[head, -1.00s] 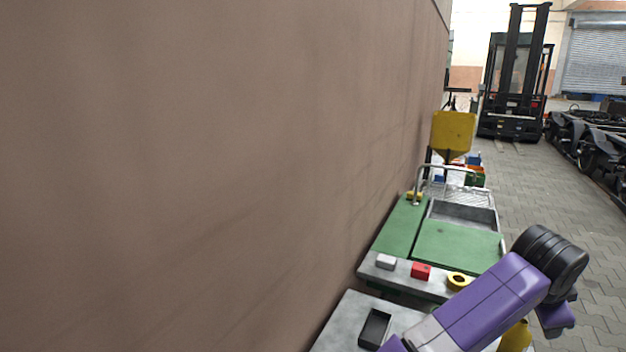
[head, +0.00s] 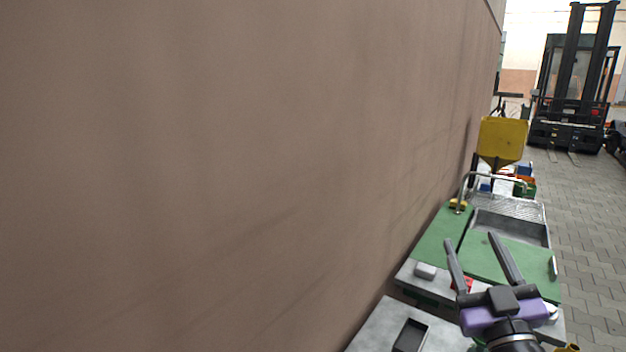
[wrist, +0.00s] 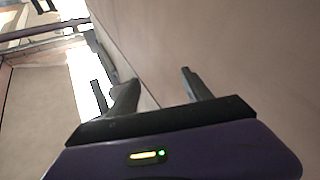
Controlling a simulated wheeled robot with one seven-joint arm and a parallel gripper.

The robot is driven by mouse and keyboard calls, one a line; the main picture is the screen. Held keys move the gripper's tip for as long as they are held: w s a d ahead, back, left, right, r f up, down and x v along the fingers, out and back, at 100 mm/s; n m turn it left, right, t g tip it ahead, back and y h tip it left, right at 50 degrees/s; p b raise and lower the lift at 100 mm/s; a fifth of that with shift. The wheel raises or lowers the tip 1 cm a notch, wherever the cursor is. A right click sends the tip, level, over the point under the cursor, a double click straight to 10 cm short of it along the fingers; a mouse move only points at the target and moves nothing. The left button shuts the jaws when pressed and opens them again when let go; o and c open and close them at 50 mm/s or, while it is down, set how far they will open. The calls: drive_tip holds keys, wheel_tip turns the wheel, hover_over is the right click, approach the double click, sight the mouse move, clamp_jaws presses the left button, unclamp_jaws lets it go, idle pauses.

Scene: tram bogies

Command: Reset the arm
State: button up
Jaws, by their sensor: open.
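My gripper (head: 474,240) is at the lower right of the head view, with its two dark fingers spread apart and nothing between them. It points up and away, in front of the green-topped bench (head: 437,238). Its purple body hides part of the bench's front edge and of a red block (head: 462,284). In the wrist view my gripper (wrist: 155,85) has its fingers apart and empty, with the brown wall and a pale bright area beyond.
A large brown wall (head: 220,170) fills the left. A grey block (head: 425,271) lies on the bench edge, and a black tray (head: 410,336) on a nearer grey surface. Paved floor (head: 585,215) is open at right.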

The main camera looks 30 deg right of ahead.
drive_tip(key=s+a+f+n+t+y, duration=0.1)
drive_tip(key=s+a+f+n+y, duration=0.2)
drive_tip(key=a+f+y, duration=0.4)
drive_tip(key=s+a+f+n+y, duration=0.2)
drive_tip(key=s+a+f, duration=0.15)
drive_tip(key=a, duration=0.65)
drive_tip(key=s+a+f+m+g+y, duration=0.1)
drive_tip(key=s+a+f+g, duration=0.1)
drive_tip(key=s+a+f, duration=0.3)
drive_tip(key=s+a+f+g+y, duration=0.2)
drive_tip(key=s+a+f, duration=0.3)
drive_tip(key=s, duration=0.6)
wheel_tip(320, 180, down, 2)
drive_tip(key=shift+s+a+f+m+g, duration=0.2)
drive_tip(key=shift+a+m+g, duration=0.2)
drive_tip(key=shift+g, duration=0.2)
